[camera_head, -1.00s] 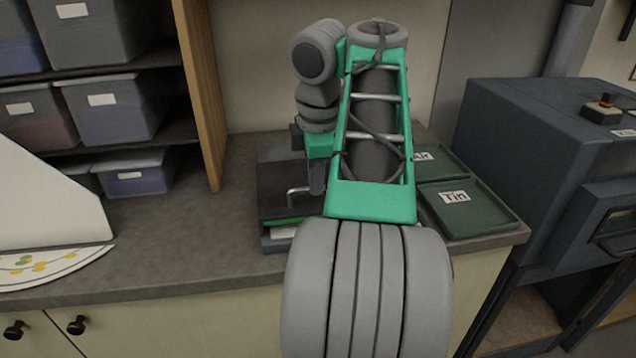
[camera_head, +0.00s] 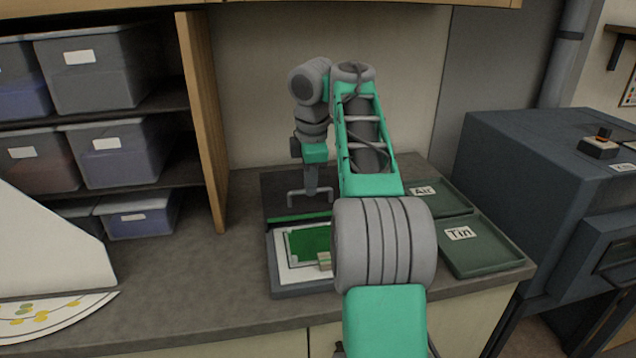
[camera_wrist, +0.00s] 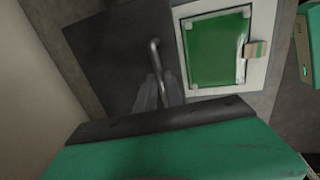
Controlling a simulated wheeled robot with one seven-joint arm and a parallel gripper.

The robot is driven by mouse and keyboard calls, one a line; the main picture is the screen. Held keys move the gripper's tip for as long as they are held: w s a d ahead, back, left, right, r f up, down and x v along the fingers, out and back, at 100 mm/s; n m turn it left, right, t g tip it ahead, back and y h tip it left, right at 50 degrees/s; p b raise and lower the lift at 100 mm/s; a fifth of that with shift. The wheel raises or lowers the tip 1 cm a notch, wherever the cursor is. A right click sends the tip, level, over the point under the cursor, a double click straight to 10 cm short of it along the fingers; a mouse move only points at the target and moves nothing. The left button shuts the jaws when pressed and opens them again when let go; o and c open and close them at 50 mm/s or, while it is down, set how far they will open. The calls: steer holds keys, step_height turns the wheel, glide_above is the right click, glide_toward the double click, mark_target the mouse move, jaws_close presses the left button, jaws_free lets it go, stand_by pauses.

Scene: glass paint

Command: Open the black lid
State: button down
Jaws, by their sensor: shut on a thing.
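The black lid (camera_head: 283,183) stands raised at the back of a low grey box (camera_head: 302,289) on the counter. Its inner or front face carries a metal bar handle (camera_head: 292,199), and a green strip runs along its lower edge. My gripper (camera_head: 311,190) is at the handle and shut on it. In the wrist view my gripper's fingers (camera_wrist: 160,92) meet the handle (camera_wrist: 154,56) against the dark lid (camera_wrist: 103,58).
Green trays labelled Air (camera_head: 448,200) and Tin (camera_head: 484,250) lie right of the box. A dark machine (camera_head: 545,150) stands beyond them. A wooden shelf panel (camera_head: 203,120) and bins (camera_head: 97,67) are on the left.

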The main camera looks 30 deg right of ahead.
steer(key=c, duration=1.5)
jaws_free()
steer(key=shift+r, duration=0.1)
step_height(320, 180, up, 7)
steer(key=s+p, duration=0.1)
steer(key=p, duration=0.5)
steer(key=shift+s+a+r, duration=0.2)
steer(key=shift+s+a, duration=0.05)
steer(key=shift+a, duration=0.05)
